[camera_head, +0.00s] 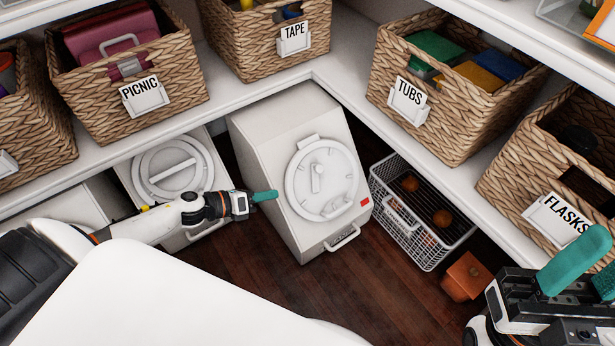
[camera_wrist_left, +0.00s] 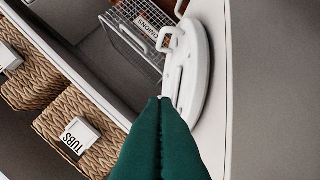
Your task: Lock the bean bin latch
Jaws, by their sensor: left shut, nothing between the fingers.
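A white bin (camera_head: 262,139) with a sloped front stands in the middle of the head view, its front label too small to read. Its round lid (camera_head: 333,189) is seated on the front, with a lever-like latch (camera_head: 317,178) roughly upright at its middle and a red mark (camera_head: 365,202) at its lower right. My left gripper (camera_head: 265,196) is shut and empty, just left of the lid. In the left wrist view its fingers (camera_wrist_left: 160,102) are together, close to the lid (camera_wrist_left: 200,75); contact is unclear. My right gripper (camera_head: 588,272) is open, low at the right.
A wire basket (camera_head: 402,222) with brown onions stands right of the bin, and an orange pot (camera_head: 466,276) on the floor. Another round-lidded bin (camera_head: 165,165) is behind my left arm. Wicker baskets (camera_head: 150,108) line the shelf above. Dark floor in front is clear.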

